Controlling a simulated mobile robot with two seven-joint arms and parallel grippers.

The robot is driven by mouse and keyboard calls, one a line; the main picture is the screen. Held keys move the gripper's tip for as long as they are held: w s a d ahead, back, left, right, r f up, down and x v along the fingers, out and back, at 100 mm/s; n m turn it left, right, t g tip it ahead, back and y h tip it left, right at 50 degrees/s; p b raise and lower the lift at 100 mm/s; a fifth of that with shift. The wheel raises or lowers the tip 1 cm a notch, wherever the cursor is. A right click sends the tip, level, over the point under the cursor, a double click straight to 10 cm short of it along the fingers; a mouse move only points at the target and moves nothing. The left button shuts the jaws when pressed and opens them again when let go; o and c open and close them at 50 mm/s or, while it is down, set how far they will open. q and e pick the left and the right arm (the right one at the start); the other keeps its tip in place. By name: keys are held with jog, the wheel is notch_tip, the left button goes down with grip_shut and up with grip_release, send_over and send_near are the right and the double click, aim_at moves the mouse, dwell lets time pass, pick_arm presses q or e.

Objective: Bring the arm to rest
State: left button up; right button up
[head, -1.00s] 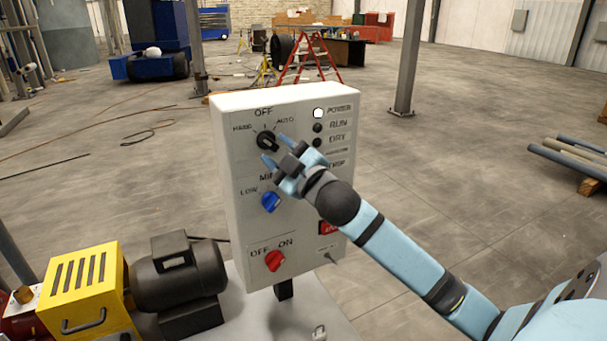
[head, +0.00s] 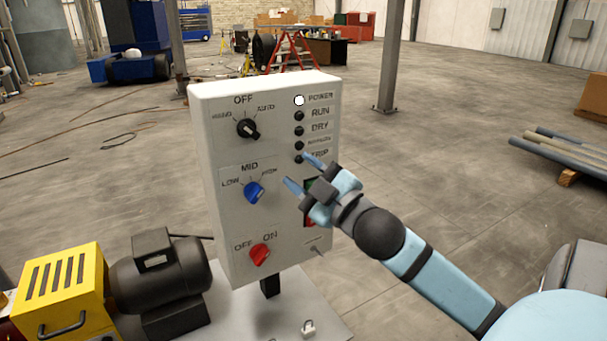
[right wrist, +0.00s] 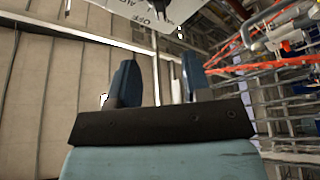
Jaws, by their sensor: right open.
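My right gripper (head: 300,172) is open and empty in front of the right part of a white control box (head: 222,215), apart from the knobs. Its two blue fingers also show spread apart in the right wrist view (right wrist: 160,85). It partly hides the green and red buttons on the box. The box carries a black selector knob (head: 248,129), a blue knob (head: 254,192) and a red knob (head: 260,254). The white POWER lamp (head: 299,100) looks lit; the lamps below it are dark. My left gripper is not in view.
A black motor (head: 165,277) and a yellow slotted housing (head: 62,290) stand left of the box. Pipes (head: 572,152) lie at the right. A post (head: 388,60) and a red stepladder (head: 291,52) stand behind. Open floor lies right of the box.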

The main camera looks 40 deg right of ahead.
dwell(0.3)
jog(key=a+f+m+g+p, duration=0.2)
jog(key=f+g, duration=0.1)
jog(key=f, duration=0.8)
jog(key=a+f+m+g+p, duration=0.2)
jog(key=f, duration=0.9)
jog(key=s+a+f+m+g+y+p, duration=0.1)
jog(key=s+a+f+g, duration=0.1)
jog(key=s+a+f, duration=0.4)
jog(key=s+a+f+m+g+y+p, duration=0.1)
jog(key=s+a+f+m+g, duration=0.1)
jog(key=s+a+f, duration=0.5)
notch_tip(320, 180, down, 6)
jog(key=shift+s+a+r+g+p, duration=0.15)
jog(key=shift+a+r+g+p, duration=0.15)
jog(key=shift+a+g, duration=0.25)
jog(key=shift+d, duration=0.2)
